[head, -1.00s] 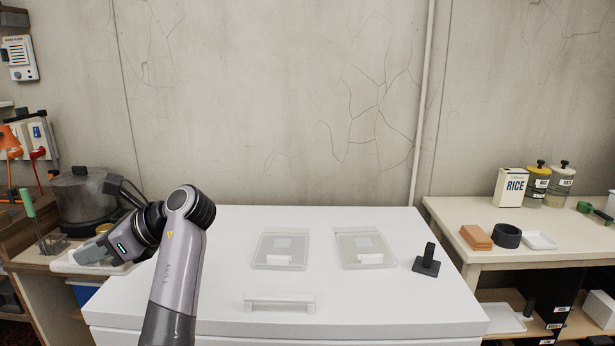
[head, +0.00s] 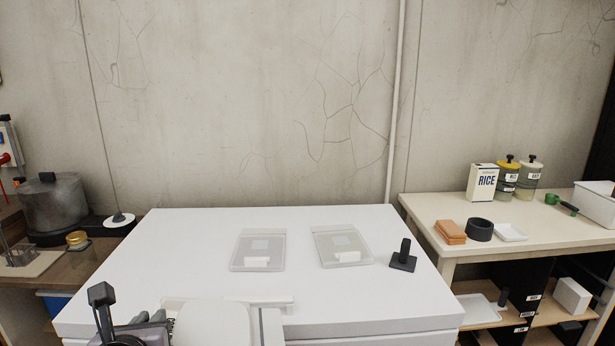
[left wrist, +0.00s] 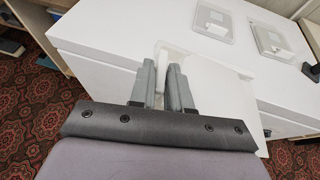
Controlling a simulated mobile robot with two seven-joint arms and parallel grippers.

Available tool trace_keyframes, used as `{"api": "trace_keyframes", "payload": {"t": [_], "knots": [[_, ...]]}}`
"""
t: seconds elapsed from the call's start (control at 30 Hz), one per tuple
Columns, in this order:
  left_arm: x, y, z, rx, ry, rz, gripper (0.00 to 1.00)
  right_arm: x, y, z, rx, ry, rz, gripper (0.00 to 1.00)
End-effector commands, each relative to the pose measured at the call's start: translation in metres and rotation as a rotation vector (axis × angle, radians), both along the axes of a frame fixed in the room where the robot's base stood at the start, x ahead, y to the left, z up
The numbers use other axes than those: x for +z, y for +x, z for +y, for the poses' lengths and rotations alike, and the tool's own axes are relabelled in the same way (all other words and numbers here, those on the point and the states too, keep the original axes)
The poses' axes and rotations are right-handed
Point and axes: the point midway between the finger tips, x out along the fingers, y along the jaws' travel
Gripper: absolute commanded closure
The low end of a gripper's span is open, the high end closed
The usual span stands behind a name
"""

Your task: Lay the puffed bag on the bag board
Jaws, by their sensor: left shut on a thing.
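My left gripper (head: 158,322) is low at the front left of the white chest top, partly cut off by the frame's bottom. In the left wrist view its fingers (left wrist: 163,88) are shut on the edge of a pale, flat thing (left wrist: 222,85). That thing also shows in the head view (head: 210,325), over the chest's front edge. I cannot tell whether it is the bag board or a bag. Two clear flat pouches, a left one (head: 245,249) and a right one (head: 330,243), lie on the chest top, each with a white block. Neither looks clearly puffed. My right gripper is not in view.
A side table (head: 430,207) holds a rice box (head: 483,182), jars and small dishes. A dark pot (head: 52,203) stands on the left counter.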

Motion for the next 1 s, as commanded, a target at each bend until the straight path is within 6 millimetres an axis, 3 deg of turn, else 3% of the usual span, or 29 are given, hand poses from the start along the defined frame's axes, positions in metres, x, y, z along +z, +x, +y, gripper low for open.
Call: {"api": "trace_keyframes", "payload": {"t": [0.1, 0.3, 0.7, 1.0], "knots": [[-0.021, -0.026, -0.031, -0.15, 0.002, 0.002, 1.0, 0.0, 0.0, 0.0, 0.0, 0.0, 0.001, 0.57], [-0.035, -0.049, -0.056, -0.266, -0.001, -0.005, 1.0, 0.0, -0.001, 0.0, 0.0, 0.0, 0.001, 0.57], [-0.04, -0.053, -0.06, -0.282, -0.002, -0.006, 1.0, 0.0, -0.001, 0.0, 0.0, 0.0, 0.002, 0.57], [-0.092, -0.067, -0.06, -0.282, 0.002, -0.004, 1.0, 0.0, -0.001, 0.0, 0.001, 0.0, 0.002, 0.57]]}}
